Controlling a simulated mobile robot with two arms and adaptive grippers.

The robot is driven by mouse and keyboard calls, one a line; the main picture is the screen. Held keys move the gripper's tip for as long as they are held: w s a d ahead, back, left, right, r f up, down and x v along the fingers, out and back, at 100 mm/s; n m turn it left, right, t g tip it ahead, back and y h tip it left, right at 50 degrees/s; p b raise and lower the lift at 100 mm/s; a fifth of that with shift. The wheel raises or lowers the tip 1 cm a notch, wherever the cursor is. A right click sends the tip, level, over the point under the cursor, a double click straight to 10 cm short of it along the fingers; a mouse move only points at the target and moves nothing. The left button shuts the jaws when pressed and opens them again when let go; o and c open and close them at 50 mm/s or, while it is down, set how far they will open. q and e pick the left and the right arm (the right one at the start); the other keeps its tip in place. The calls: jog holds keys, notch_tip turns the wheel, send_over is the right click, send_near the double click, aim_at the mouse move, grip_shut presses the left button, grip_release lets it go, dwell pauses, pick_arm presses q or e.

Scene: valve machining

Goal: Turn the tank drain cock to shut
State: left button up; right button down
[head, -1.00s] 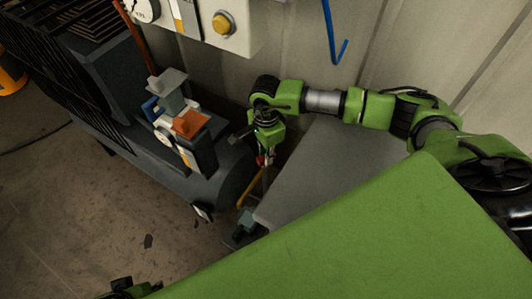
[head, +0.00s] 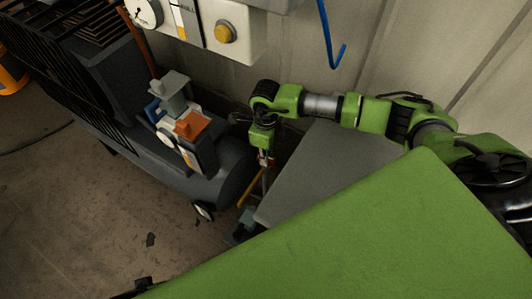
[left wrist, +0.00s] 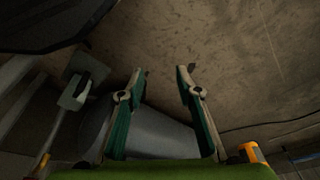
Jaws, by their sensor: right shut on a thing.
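The dark compressor tank (head: 225,178) lies on its side below the wall box, its rounded end towards my right gripper. My right gripper (head: 264,162) points down just right of that end. Only a dark bit of the left arm's end shows at the head view's bottom edge.
A wall box with a yellow knob (head: 225,32) hangs above. An orange-topped unit (head: 191,125) sits on the tank. A yellow rod (head: 250,187) and a grey panel (head: 325,165) are close to my right gripper. Floor (head: 100,220) at left is mostly clear.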

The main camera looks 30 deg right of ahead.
pick_arm(q)
jog(key=shift+s+f, duration=0.25)
jog(key=shift+f, duration=0.85)
pick_arm(e)
jog(key=shift+m, duration=1)
jog(key=c, duration=2)
grip_release()
jog(key=shift+o, duration=0.2)
notch_tip(320, 180, up, 8)
jog(key=shift+f, duration=0.25)
pick_arm(q)
jog(key=shift+s+a, duration=0.1)
jog(key=shift+a, duration=0.05)
